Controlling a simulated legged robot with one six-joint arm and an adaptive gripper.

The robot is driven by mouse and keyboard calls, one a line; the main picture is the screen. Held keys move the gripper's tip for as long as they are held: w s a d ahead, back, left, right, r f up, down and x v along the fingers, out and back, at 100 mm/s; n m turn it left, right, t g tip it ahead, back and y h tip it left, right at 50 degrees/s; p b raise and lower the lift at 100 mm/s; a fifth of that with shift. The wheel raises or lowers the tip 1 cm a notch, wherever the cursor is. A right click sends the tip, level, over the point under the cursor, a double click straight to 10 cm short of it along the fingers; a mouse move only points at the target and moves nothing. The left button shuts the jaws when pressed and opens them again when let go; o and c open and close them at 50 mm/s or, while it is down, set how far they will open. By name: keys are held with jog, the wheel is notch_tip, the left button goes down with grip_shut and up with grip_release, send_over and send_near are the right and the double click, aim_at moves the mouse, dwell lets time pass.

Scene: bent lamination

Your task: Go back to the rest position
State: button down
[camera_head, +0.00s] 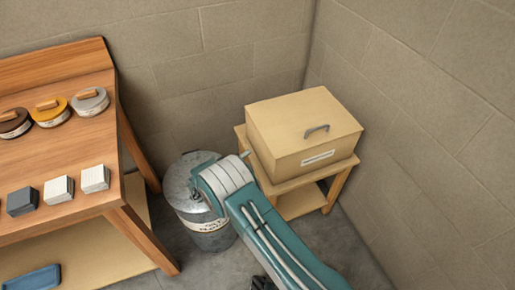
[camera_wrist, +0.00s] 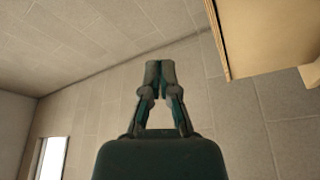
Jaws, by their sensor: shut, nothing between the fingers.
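My gripper (camera_wrist: 160,72) points at a block wall in the wrist view, its two fingertips together and nothing between them. In the head view my teal arm reaches up from the lower right and bends in front of the metal bin; my gripper cannot be made out there.
A wooden table (camera_head: 60,155) at the left holds several round tins and small blocks. A lidded metal bin (camera_head: 210,232) stands beside it. A tan box (camera_head: 300,125) with a handle sits on a small wooden stand (camera_head: 345,168) in the corner. Block walls (camera_head: 420,130) close the back and right.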

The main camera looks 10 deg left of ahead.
jog(key=s+d+r+m+g+y, duration=0.1)
jog(key=s+d+r+m+g, duration=0.1)
jog(key=d+r+g, duration=0.7)
jog(key=s+d+r+m+g, duration=0.2)
jog(key=d+r+g, duration=0.1)
jog(key=d+r, duration=1)
jog(key=s+d+r+g+y, duration=0.2)
jog(key=s+d+r+y, duration=0.45)
jog(key=s+d, duration=0.5)
jog(key=s+a+r+m+t+y, duration=0.1)
jog(key=s+t+y, duration=0.3)
jog(key=s, duration=1)
jog(key=shift+a+r+y, duration=0.15)
jog(key=shift+r+y, duration=0.3)
jog(key=shift+r, duration=0.2)
